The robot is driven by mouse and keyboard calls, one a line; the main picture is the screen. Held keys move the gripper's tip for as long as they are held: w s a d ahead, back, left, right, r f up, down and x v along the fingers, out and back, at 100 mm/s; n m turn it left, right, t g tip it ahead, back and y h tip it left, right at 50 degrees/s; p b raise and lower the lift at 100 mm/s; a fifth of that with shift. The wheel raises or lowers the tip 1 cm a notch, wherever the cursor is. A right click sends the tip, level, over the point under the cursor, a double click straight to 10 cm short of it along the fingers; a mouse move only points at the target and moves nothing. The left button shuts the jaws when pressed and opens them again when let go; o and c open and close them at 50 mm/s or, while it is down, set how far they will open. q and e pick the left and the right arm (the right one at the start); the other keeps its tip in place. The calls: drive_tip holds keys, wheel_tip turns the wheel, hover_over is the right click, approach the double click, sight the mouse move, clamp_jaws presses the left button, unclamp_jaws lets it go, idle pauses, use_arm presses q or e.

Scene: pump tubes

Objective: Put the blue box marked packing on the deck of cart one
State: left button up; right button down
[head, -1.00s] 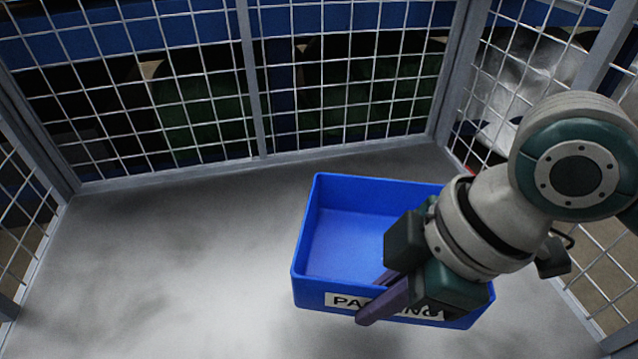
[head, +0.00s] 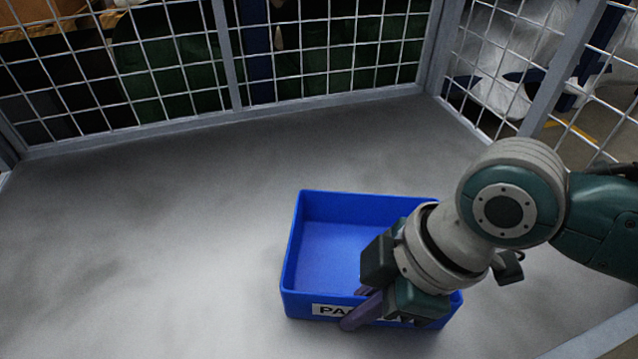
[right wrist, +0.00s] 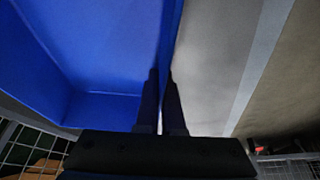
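The blue box (head: 330,245), open at the top and empty where I can see inside, is over the grey deck (head: 150,240) of a mesh-sided cart. Its white label (head: 328,311) is partly covered by my gripper; only "PA" reads clearly. My right gripper (head: 362,305) is shut on the front wall of the box, one finger inside and one outside. The right wrist view shows the two fingers (right wrist: 162,105) pinching the blue wall (right wrist: 110,60). I cannot tell whether the box bottom touches the deck. My left gripper is not in view.
Wire mesh panels (head: 330,50) in grey frames close the back and right of the deck. A frame post (head: 570,70) stands at the right, near my right arm. The deck is bare left of the box and behind it.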

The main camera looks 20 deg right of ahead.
drive_tip(key=shift+f, duration=0.15)
drive_tip(key=c, duration=1)
unclamp_jaws()
drive_tip(key=shift+c, duration=0.2)
drive_tip(key=shift+r, duration=0.35)
drive_tip(key=p+v, duration=0.9)
drive_tip(key=v, duration=0.2)
drive_tip(key=shift+d+r, duration=0.1)
drive_tip(key=shift+r, duration=0.2)
drive_tip(key=s+a+r+m+t, duration=0.1)
drive_tip(key=s+a+r+m, duration=0.2)
drive_tip(key=a, duration=0.1)
drive_tip(key=s+d+r+m+t+h, duration=0.1)
drive_tip(key=s+d+r+m+h, duration=0.2)
drive_tip(key=s+d+m, duration=0.3)
drive_tip(key=d+m+h, duration=0.1)
drive_tip(key=d+m, duration=0.1)
drive_tip(key=m, duration=0.1)
drive_tip(key=shift+s+d+r, duration=0.2)
drive_tip(key=shift+d+r, duration=0.05)
drive_tip(key=shift+d, duration=0.1)
